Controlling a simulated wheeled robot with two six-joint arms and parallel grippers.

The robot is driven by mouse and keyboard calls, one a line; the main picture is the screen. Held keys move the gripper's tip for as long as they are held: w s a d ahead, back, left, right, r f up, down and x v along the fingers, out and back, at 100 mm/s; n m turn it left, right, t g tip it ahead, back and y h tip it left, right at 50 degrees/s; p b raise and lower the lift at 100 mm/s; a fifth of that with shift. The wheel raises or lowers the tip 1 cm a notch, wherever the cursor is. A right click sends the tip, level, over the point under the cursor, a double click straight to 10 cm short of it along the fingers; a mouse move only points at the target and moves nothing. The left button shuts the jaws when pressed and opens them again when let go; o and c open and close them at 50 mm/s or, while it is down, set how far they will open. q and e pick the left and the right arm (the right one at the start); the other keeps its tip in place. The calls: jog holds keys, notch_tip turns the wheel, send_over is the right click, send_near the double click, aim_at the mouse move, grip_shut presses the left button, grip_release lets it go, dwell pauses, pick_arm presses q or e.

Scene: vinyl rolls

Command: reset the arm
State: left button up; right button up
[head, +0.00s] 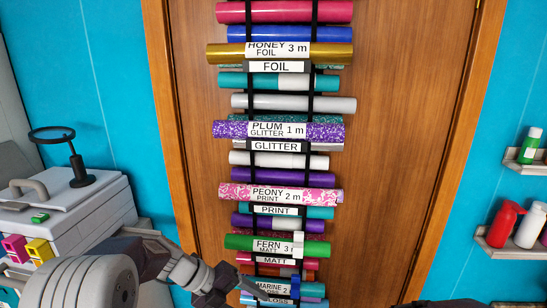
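My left arm comes in from the lower left. Its dark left gripper (222,292) is at the bottom, just left of the lowest rolls in the rack and near the marine gloss roll (272,288). The fingers are small and dark, so I cannot tell whether they are open or shut, or whether they touch anything. My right gripper is not seen.
A rack of labelled vinyl rolls hangs on black straps on the wooden door (400,130). A grey printer (75,215) with a black round-topped stand (78,170) is at left. Shelves with bottles, including a red one (505,222), are at right.

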pick_arm(q)
jog(key=s+a+f+m+g+y+b, duration=0.1)
jog(key=s+a+f+m+y+b, duration=0.15)
jog(key=s+f+m, duration=0.55)
jog(key=s+a+f+m+y+b, duration=0.25)
jog(key=s+f+m, duration=0.25)
jog(key=m, duration=0.5)
jog(key=s+a+f+m+y, duration=0.1)
jog(key=a+m, duration=0.1)
jog(key=m, duration=0.8)
jog(key=s+a+f+m+y, duration=0.1)
jog(key=a+f+m+y, duration=0.1)
jog(key=m, duration=0.9)
jog(key=shift+a+f+t, duration=0.3)
jog(key=shift+a+t, duration=0.1)
jog(key=shift+a, duration=0.4)
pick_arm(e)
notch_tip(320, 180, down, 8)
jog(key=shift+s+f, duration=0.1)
